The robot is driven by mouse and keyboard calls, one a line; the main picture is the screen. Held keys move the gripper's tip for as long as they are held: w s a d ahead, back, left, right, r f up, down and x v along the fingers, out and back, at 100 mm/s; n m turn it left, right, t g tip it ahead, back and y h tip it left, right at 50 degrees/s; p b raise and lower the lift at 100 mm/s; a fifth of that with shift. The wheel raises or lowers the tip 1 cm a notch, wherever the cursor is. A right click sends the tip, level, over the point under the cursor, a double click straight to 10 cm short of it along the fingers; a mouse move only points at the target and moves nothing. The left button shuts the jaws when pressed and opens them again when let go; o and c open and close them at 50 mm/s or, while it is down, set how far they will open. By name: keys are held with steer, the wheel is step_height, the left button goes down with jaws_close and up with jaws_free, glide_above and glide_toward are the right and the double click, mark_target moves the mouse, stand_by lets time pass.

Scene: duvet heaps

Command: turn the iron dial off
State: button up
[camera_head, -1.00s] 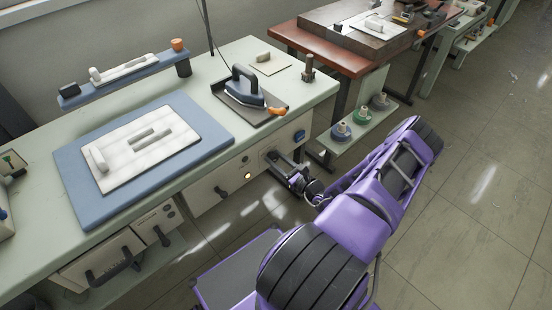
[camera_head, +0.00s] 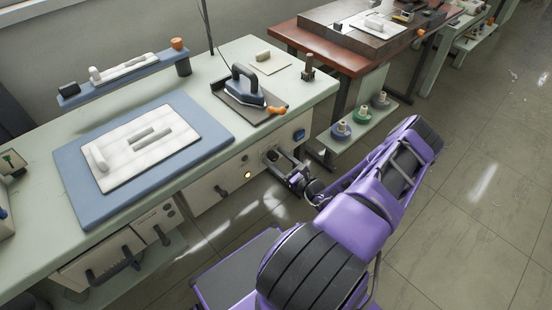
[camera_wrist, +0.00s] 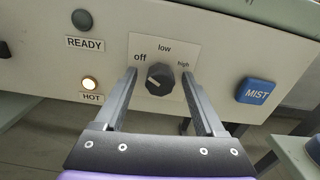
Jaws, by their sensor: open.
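The iron dial (camera_wrist: 159,79) is a round dark knob on a pale plate marked off, low and high. A light mark shows on its lower left side; which setting it points to is hard to tell. My gripper (camera_wrist: 158,73) is open, with one finger on each side of the dial. I see no clear contact. In the head view my gripper (camera_head: 288,170) is at the front panel below the iron (camera_head: 243,86), which rests on a dark plate on the bench. The dial is small and partly hidden there.
The HOT lamp (camera_wrist: 89,83) glows; the READY lamp (camera_wrist: 82,19) is dark. A blue MIST button (camera_wrist: 255,91) sits right of the dial. A low shelf with coloured spools (camera_head: 341,130) stands to the right.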

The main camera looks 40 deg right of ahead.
steer(key=s+d, duration=0.1)
steer(key=s, duration=1.6)
steer(key=shift+d, duration=0.2)
